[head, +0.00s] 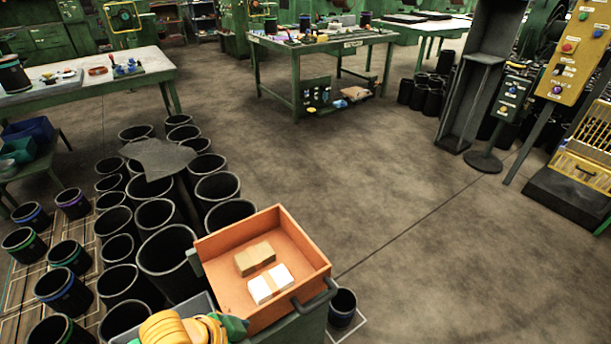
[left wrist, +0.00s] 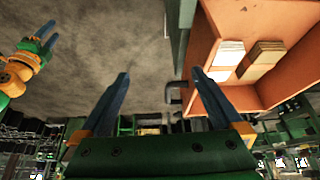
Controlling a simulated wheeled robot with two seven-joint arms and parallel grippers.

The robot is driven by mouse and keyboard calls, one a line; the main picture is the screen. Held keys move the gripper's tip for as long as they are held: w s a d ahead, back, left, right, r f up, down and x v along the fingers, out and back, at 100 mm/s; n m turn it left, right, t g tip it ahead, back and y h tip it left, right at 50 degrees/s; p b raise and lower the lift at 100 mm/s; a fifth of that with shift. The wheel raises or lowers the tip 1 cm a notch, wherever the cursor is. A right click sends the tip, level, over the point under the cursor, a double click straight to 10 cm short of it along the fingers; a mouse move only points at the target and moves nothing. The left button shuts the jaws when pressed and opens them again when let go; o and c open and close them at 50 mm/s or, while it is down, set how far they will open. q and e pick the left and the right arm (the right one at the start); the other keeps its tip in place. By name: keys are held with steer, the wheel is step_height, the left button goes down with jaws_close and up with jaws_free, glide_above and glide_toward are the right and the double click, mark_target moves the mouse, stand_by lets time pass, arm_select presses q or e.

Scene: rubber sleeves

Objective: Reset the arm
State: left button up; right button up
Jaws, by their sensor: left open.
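My left gripper (left wrist: 160,76) is open in the left wrist view, its two blue fingers wide apart with nothing between them. Its right finger lies close to the edge of an orange bin in that picture. My right gripper (left wrist: 46,36) shows at the upper left of the left wrist view, with its two blue fingers apart and no object seen between them. In the head view a yellow and green part of my arm (head: 185,329) shows at the bottom, just below the bin; no fingertips can be made out there.
The orange bin (head: 309,248) holds a brown box (head: 255,258) and a white box (head: 271,284). Black rubber sleeves (head: 169,250) crowd the floor left of it. Green workbenches (head: 320,45) stand farther back. Machines and a yellow control panel (head: 571,50) stand right. The middle floor is clear.

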arm_select(q)
steer(key=s+a+f+n+y, duration=0.4)
steer(key=s+a+n, duration=0.3)
steer(key=s+n, duration=0.2)
step_height(320, 180, down, 14)
steer(key=s+g, duration=0.1)
steer(key=s+a+f+m+g+p, duration=0.1)
steer(key=s+f, duration=1)
steer(key=s, duration=0.1)
steer(key=shift+s+a, duration=0.3)
steer(key=shift+s, duration=0.1)
